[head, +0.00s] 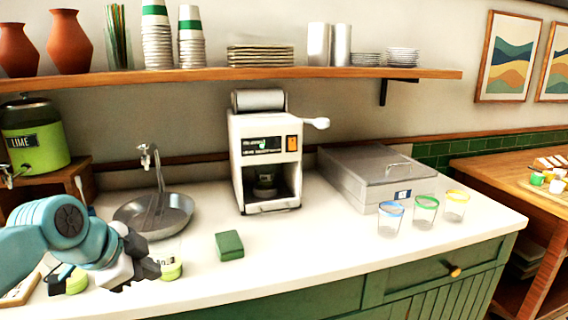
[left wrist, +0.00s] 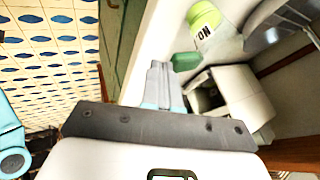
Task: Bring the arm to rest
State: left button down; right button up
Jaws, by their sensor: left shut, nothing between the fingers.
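My left arm, blue and grey, comes in at the left of the head view. Its gripper (head: 146,272) is over the left end of the white counter, left of a jar. The gripper also shows in the left wrist view (left wrist: 160,82), with its grey fingers together and nothing between them. The green-and-white labelled jar (head: 172,270) is partly hidden by the gripper in the head view. It also shows in the left wrist view (left wrist: 203,20). My right gripper is in neither view.
A green block (head: 229,245) lies on the counter (head: 300,250). Behind are a round sink (head: 178,222), a white machine (head: 264,150) and a grey lidded box (head: 365,175). Blue-rimmed (head: 390,217), green-rimmed (head: 425,210) and yellow-rimmed (head: 456,204) glasses stand right. The front middle of the counter is clear.

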pick_arm(q)
jog(key=d+f+n, duration=0.1)
jog(key=f, duration=0.2)
jog(key=w+d+f+g+p, duration=0.1)
jog(key=f, duration=0.3)
jog(key=w+d+f+n, duration=0.1)
jog(key=f, duration=0.3)
jog(key=shift+d+n, duration=0.15)
jog(key=shift+n, duration=0.15)
jog(key=s+d+f+n+g+p, duration=0.1)
jog(key=s+d+f+n, duration=0.15)
jog(key=s+f, duration=0.4)
jog(key=s+d+f+n+g+h+p, duration=0.1)
jog(key=s+d+f+n+g+p, duration=0.2)
jog(key=f, duration=0.7)
jog(key=s+d+f+n, duration=0.25)
jog(key=s+f, duration=0.35)
jog(key=f, duration=0.3)
jog(key=s+d+f+n+g+p, duration=0.1)
jog(key=s+f+n, duration=0.2)
jog(key=s, duration=0.8)
jog(key=shift+d+f+n, duration=0.2)
jog(key=shift+f+n, duration=0.2)
jog(key=shift+n, duration=0.6)
